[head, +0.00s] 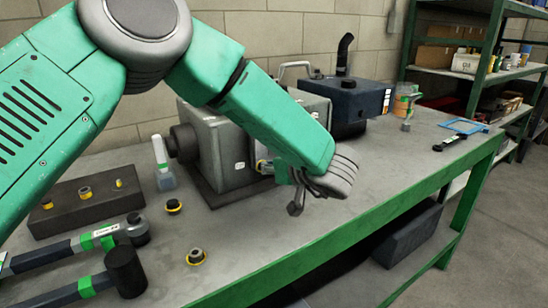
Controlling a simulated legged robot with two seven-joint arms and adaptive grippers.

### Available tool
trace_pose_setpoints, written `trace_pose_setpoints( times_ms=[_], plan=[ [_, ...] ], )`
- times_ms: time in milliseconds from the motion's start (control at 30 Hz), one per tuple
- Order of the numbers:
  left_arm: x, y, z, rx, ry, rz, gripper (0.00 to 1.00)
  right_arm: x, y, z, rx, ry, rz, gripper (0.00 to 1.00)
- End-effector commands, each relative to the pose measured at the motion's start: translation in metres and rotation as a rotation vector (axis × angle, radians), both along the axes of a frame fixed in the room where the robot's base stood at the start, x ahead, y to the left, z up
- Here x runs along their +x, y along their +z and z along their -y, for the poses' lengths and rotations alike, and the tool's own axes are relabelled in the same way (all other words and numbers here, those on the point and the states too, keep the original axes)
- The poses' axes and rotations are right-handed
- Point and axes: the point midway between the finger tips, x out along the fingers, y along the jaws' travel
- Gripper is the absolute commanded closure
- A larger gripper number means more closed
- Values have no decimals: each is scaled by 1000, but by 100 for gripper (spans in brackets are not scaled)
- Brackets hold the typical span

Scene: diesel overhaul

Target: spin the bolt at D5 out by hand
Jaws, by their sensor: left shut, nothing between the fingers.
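The grey engine block (212,150) stands on a dark base plate on the workbench, with a dark round fitting on its left side. My left arm crosses in front of it and hides much of its right part. My left gripper (296,207) is at the block's front right, fingertips shut and empty, pointing down above the bench. I cannot make out the bolt at D5 or whether the gripper touches the block. My right gripper is not in view.
A dark blue machine (352,100) stands behind. The bench's front middle is clear up to its green edge.

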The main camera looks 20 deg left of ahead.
Motion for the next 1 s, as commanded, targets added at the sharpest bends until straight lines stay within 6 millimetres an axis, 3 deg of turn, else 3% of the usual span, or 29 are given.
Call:
trace_pose_setpoints(
  times_ms=[33,733,833,1000],
  plan=[
    [0,-3,-8,-10,12,8,100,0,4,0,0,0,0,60],
    [0,-5,-7,-59,11,72,100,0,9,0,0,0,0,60],
    [0,-5,-7,-59,11,72,67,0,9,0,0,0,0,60],
    [-1,-3,-4,-56,8,75,63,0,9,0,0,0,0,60]
  ],
)
